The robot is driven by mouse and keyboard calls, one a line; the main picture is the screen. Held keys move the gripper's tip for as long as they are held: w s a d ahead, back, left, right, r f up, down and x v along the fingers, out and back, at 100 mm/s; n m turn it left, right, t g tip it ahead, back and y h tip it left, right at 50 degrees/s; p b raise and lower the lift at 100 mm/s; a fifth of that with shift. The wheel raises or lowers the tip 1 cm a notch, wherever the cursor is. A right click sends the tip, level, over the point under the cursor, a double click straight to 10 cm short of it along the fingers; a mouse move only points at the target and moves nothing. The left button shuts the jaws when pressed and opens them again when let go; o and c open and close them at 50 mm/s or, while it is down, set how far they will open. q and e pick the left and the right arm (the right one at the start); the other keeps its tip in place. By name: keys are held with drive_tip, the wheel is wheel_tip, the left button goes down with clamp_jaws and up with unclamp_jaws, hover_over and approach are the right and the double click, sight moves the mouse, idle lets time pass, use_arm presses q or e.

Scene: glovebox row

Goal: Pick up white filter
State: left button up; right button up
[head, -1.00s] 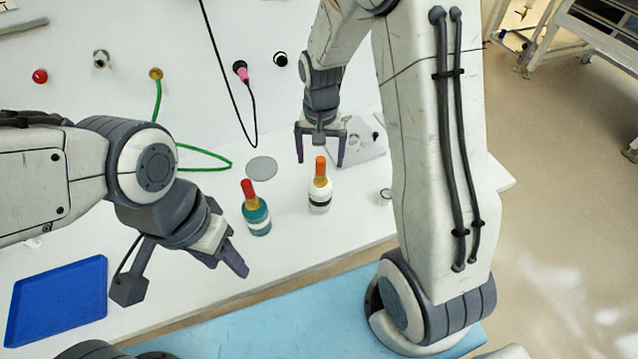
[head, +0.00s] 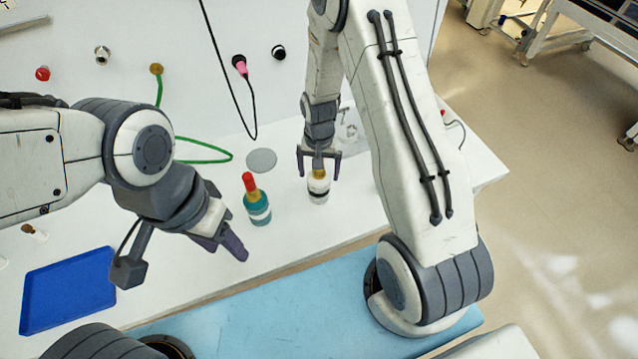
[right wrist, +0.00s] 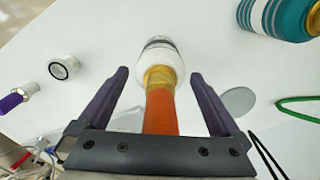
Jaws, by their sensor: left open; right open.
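The white filter (head: 318,188) stands upright on the white bench, bottle-shaped, with a dark band low on its body. In the right wrist view its white body (right wrist: 158,60), yellow neck and orange top (right wrist: 161,112) show. My right gripper (head: 319,172) is open over it from above. In the right wrist view its two fingers (right wrist: 160,75) stand either side of the neck with a gap on each side. In the head view the orange top is mostly hidden by the gripper. My left gripper (head: 225,243) is open and empty, low at left, near the bench's front.
A teal bottle with a red top (head: 256,205) stands just left of the filter. A grey disc (head: 262,160) lies behind them. A blue tray (head: 68,290) lies at front left. A green hose (head: 205,160) and black cable (head: 245,110) hang at the back wall.

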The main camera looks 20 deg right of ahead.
clamp_jaws()
drive_tip(key=shift+r, duration=0.15)
